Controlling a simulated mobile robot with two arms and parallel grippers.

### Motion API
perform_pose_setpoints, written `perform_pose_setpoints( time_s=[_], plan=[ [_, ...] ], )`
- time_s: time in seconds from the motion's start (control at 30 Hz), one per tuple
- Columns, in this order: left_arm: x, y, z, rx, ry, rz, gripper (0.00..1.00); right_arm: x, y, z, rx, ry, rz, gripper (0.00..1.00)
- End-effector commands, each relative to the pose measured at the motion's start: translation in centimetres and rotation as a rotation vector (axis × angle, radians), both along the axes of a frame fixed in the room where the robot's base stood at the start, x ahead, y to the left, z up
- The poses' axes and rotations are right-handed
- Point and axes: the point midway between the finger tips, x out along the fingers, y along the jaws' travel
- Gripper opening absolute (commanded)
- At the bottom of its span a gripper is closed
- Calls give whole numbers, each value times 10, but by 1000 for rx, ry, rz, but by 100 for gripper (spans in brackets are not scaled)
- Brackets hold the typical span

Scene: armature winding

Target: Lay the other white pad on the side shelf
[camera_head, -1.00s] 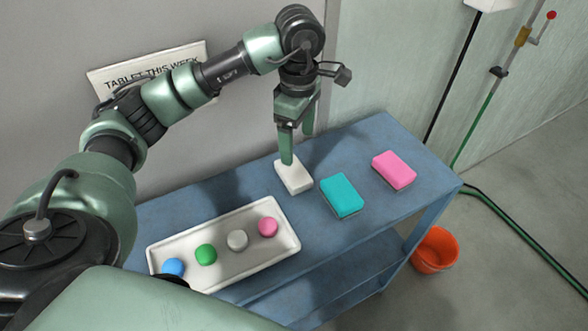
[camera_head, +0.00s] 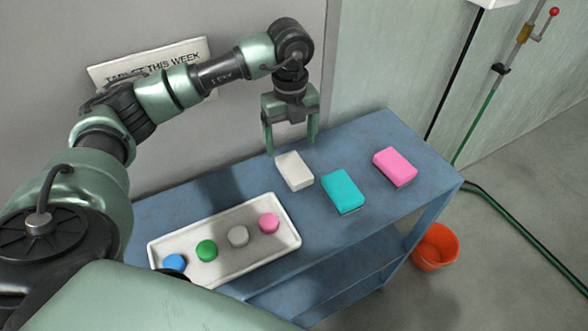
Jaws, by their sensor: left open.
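A white pad (camera_head: 294,171) lies flat on the blue side shelf (camera_head: 370,135), to the left of a teal pad (camera_head: 342,191) and a pink pad (camera_head: 394,166). My left gripper (camera_head: 291,147) is open and empty, its fingers pointing down just behind and above the white pad. The fingers appear apart from the pad. No second white pad shows in this view. My right gripper is not in view.
A white tray (camera_head: 226,271) with several round tablets, blue, green, grey and pink, stands at the shelf's front left. A sign (camera_head: 150,65) hangs on the wall behind. An orange bucket (camera_head: 435,247) stands on the floor at the right.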

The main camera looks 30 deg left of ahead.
Motion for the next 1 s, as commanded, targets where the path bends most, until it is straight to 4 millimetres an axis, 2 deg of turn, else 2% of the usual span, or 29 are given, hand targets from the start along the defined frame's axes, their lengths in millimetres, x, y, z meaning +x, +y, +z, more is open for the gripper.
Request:
perform_pose_setpoints(
  time_s=[0.17,0.47,0.57,0.7,1.0],
  plan=[
    [0,2,-6,2,2,89,82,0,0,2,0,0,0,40],
    [-1,-2,-37,1,4,88,82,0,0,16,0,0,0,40],
    [-1,-4,-53,1,5,88,82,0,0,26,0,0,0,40],
    [-1,-4,-73,1,3,89,82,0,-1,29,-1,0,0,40],
    [0,-4,-80,0,0,87,82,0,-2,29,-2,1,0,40]
  ],
)
